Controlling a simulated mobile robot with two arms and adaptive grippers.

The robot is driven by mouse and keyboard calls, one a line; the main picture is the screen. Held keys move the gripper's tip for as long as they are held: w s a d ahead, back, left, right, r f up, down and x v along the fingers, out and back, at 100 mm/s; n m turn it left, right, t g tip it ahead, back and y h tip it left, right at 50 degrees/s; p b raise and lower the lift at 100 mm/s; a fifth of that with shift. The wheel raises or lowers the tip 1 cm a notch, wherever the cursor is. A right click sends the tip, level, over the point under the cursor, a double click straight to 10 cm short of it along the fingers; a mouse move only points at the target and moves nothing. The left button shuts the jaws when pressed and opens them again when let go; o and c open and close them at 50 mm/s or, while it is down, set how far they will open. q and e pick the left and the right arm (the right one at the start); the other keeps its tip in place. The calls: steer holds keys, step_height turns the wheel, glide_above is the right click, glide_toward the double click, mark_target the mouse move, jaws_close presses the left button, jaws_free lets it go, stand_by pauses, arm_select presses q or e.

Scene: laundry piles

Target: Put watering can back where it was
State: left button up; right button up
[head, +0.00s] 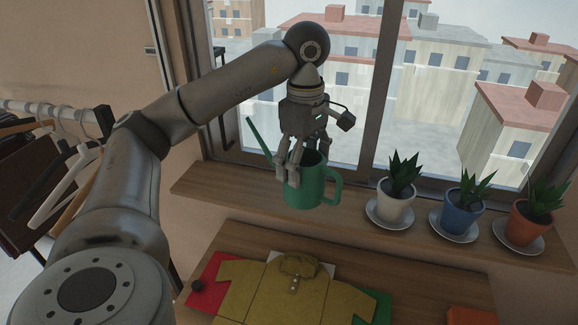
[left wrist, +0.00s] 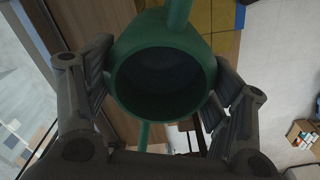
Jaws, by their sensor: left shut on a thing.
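The green watering can (head: 304,190) is upright at the wooden window sill (head: 240,192), left of the potted plants. Its spout points up to the left and its handle is on the right. My left gripper (head: 296,172) comes down from above and is shut on the can's body near the rim. In the left wrist view the can's dark round opening (left wrist: 164,78) lies between the two fingers. I cannot tell whether the can's base touches the sill. My right gripper does not show.
Plants in a white pot (head: 396,205), a blue pot (head: 459,214) and a terracotta pot (head: 527,225) stand on saucers along the sill. A mustard shirt (head: 280,293) lies on the table below. Clothes hangers (head: 70,170) hang at the left. The window is behind the can.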

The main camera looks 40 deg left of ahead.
arm_select(q)
steer(key=w+a+f+p, duration=0.1)
steer(key=w+a+f, duration=0.1)
steer(key=a+f, duration=0.1)
steer(key=w+a+f+p, duration=0.1)
steer(key=w+a+f, duration=0.2)
steer(key=f, duration=0.1)
steer(key=w+a+f+p, duration=0.1)
steer(key=w+a+f, duration=0.1)
steer(key=w+f, duration=0.1)
steer(key=shift+a+f+p, duration=0.3)
steer(key=shift+a+f, duration=0.1)
steer(key=shift+f, duration=0.55)
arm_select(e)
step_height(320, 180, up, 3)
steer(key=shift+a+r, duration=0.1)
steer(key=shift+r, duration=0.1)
arm_select(q)
steer(key=shift+f, duration=0.2)
steer(key=o, duration=1.3)
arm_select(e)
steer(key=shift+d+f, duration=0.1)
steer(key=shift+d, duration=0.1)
